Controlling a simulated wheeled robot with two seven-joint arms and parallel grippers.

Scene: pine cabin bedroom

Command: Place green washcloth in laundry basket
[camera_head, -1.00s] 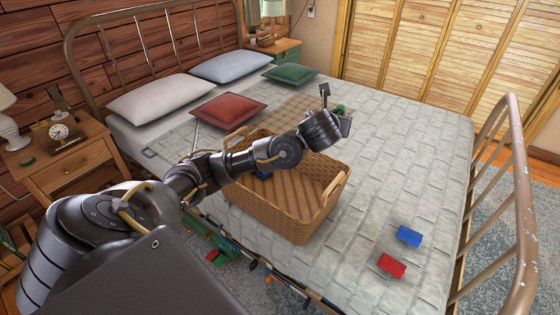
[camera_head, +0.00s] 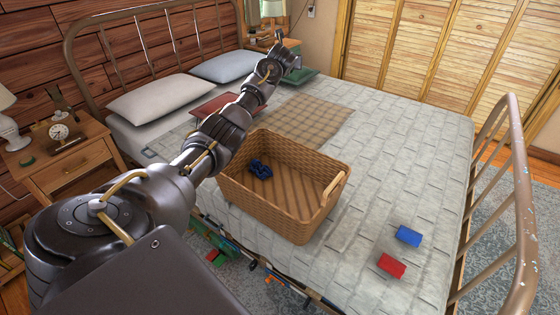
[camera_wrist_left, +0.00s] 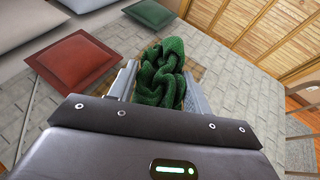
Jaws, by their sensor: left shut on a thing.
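The green washcloth (camera_wrist_left: 162,72) is a crumpled bundle between the fingers of my left gripper (camera_wrist_left: 158,90) in the left wrist view. My left gripper (camera_head: 284,52) is shut on it, above the far side of the bed near the green pillow in the head view. The washcloth cannot be made out clearly there. The wicker laundry basket (camera_head: 285,222) stands upright on the near side of the bed, with a dark blue crumpled item (camera_head: 261,169) inside. My right gripper is not in view.
A red pillow (camera_wrist_left: 74,60), a green pillow (camera_head: 299,80), white pillow (camera_head: 157,98) and blue pillow (camera_head: 230,66) lie toward the headboard. A tan checked cloth (camera_head: 318,117) lies beyond the basket. Blue (camera_head: 408,236) and red (camera_head: 391,266) blocks lie right of it. A metal footboard (camera_head: 515,150) stands at right.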

